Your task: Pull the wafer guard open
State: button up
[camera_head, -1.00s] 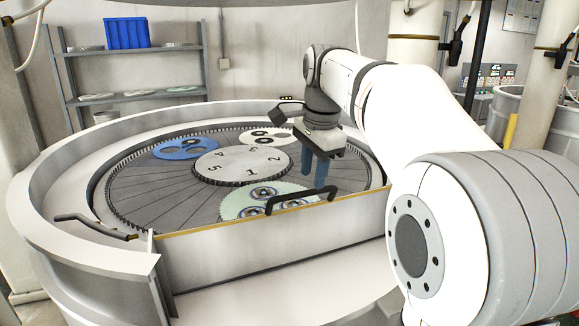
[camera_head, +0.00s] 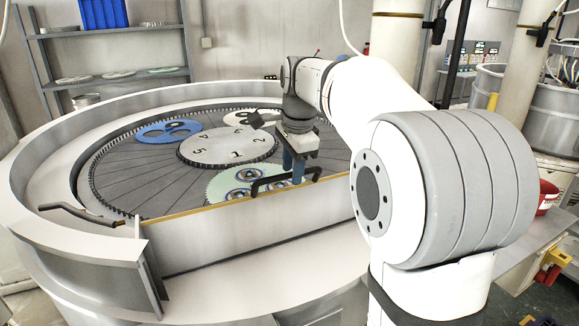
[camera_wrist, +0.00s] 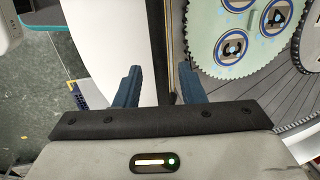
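The wafer guard (camera_head: 230,237) is a pale upright panel with a yellow top edge. It stands across the front gap of the round machine's rim. Its black bar handle (camera_head: 266,184) is near the top edge, towards the right. My gripper (camera_head: 293,172) is at the handle, pointing down, with its blue fingers partly behind the bar in the head view. In the wrist view the two fingers (camera_wrist: 159,84) are apart. A dark bar (camera_wrist: 157,50), apparently the handle, runs between them with gaps on both sides. I cannot tell whether the fingers touch it.
Behind the guard lies the lapping plate with a numbered disc (camera_head: 228,146), a blue carrier (camera_head: 168,131) and a pale green carrier (camera_head: 222,186) holding wafers. A red bucket (camera_head: 547,197) stands at right.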

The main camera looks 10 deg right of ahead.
jog(key=shift+c, duration=0.2)
grip_shut()
